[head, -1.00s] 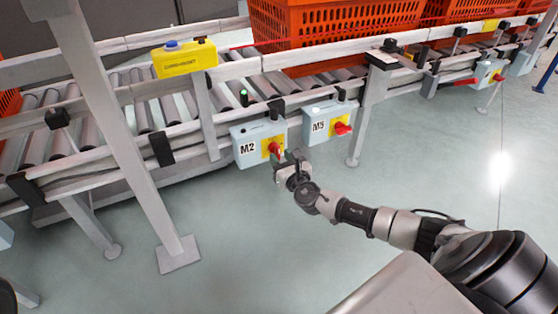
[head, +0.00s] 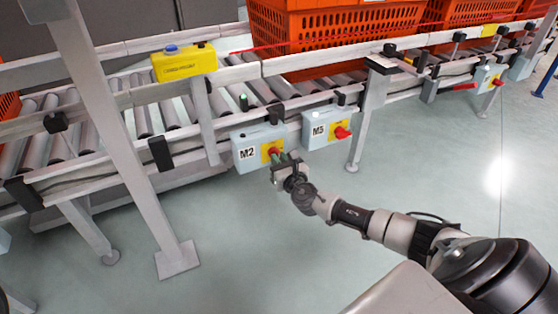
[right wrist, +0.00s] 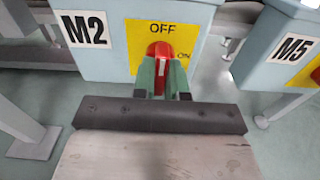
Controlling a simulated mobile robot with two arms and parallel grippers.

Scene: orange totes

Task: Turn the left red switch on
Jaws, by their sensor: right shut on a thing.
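The left red switch (head: 271,152) sits on a yellow plate on the blue-grey M2 box (head: 247,148). In the right wrist view the red switch (right wrist: 160,50) stands roughly upright, its top toward OFF; ON is printed at its right. My right gripper (head: 281,157) reaches it from the front. Its green fingers (right wrist: 162,80) are shut on the switch, one on each side, and hide its lower part. My left gripper is not in view.
The M5 box (head: 318,130) with its own red switch (head: 342,132) is close at the right. Above runs a roller conveyor (head: 165,112) with orange totes (head: 330,38). A grey support leg (head: 125,150) stands at the left. The floor in front is clear.

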